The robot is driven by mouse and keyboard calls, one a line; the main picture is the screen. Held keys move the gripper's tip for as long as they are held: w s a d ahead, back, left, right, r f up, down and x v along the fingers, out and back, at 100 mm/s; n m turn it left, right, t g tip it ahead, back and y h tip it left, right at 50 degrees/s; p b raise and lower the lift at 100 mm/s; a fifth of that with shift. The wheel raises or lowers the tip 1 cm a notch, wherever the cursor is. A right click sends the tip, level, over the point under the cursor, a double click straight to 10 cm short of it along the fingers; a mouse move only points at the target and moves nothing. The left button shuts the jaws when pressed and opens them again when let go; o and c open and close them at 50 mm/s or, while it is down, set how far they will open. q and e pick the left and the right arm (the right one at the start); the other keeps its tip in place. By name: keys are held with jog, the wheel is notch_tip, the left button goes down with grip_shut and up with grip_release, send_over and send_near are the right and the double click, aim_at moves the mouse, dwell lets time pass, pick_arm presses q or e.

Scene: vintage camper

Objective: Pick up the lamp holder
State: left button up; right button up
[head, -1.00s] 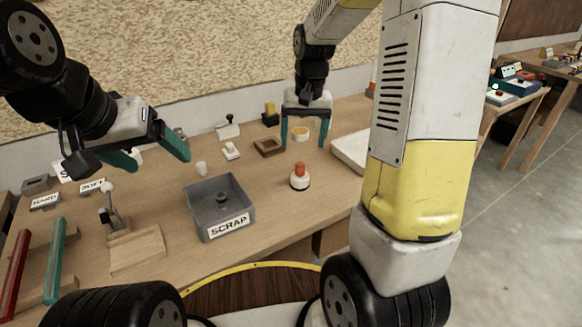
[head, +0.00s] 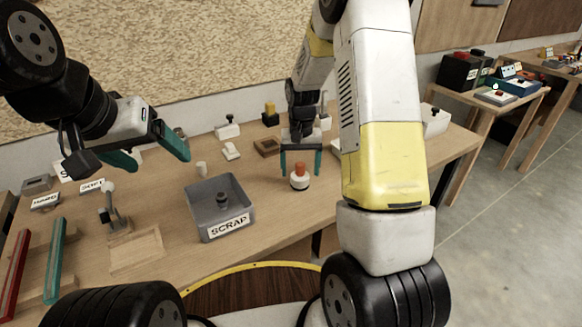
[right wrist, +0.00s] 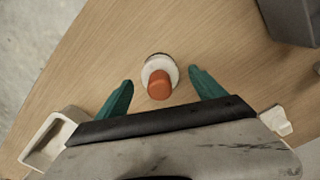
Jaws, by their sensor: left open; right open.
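The lamp holder, which I take to be the small round white base with an orange top (head: 299,178), stands upright on the wooden bench. It also shows in the right wrist view (right wrist: 158,78), between the lines of the two teal fingers. My right gripper (head: 300,172) is open and empty, pointing down, with one finger on each side of the orange top. I see no finger touching it; the exact height gap is hard to tell. My left gripper (head: 157,160) is open and empty above the bench's left part.
A grey SCRAP bin (head: 212,232) with a dark piece inside stands left of the lamp holder. A brown wooden block (head: 266,147) and white parts (head: 228,130) lie behind. A pale tray (right wrist: 55,140) shows in the right wrist view. Bench around the lamp holder is clear.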

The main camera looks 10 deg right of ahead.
grip_shut()
dwell(0.3)
jog(key=shift+r, duration=0.1)
